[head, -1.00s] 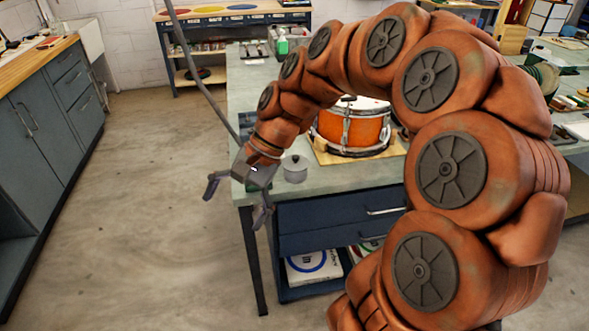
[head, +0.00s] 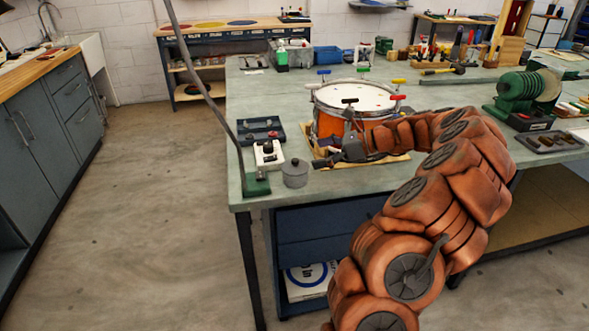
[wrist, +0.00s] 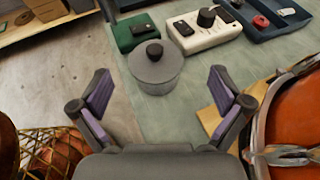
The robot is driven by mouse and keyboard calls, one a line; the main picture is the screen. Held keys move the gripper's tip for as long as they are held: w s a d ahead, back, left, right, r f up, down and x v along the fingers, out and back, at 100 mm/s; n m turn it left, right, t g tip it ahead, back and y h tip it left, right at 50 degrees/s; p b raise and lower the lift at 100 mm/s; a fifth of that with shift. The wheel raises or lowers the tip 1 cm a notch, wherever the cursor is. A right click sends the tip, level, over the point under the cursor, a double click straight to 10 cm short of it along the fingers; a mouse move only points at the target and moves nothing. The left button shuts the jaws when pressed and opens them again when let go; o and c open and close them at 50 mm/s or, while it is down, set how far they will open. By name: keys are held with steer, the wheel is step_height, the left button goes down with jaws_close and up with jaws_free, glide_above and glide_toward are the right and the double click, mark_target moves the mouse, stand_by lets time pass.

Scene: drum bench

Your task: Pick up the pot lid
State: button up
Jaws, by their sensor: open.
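The pot lid (wrist: 154,58) is a grey disc with a dark round knob, sitting on a small grey pot (wrist: 156,86). In the head view the pot (head: 295,178) with its lid (head: 295,166) stands near the front left corner of the bench. My gripper (wrist: 160,110) is open and empty in the wrist view, its two purple-padded fingers spread, with the pot ahead between and beyond them. In the head view my gripper (head: 330,160) is just right of the pot, beside the drum, and its fingertips are small there.
An orange drum (head: 335,110) on a wooden board is close on the right. A white box with a black knob (head: 268,153), a green lamp base (head: 256,184) and a dark blue tray (head: 262,130) stand behind and left. The bench edge (head: 330,195) lies in front.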

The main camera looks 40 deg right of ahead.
mark_target(295, 160)
steer(key=x, duration=0.7)
steer(key=shift+s+a+f+p, duration=0.25)
steer(key=shift+a+f+p, duration=0.05)
steer(key=c, duration=0.8)
steer(key=shift+c, duration=0.3)
steer(key=shift+r, duration=0.1)
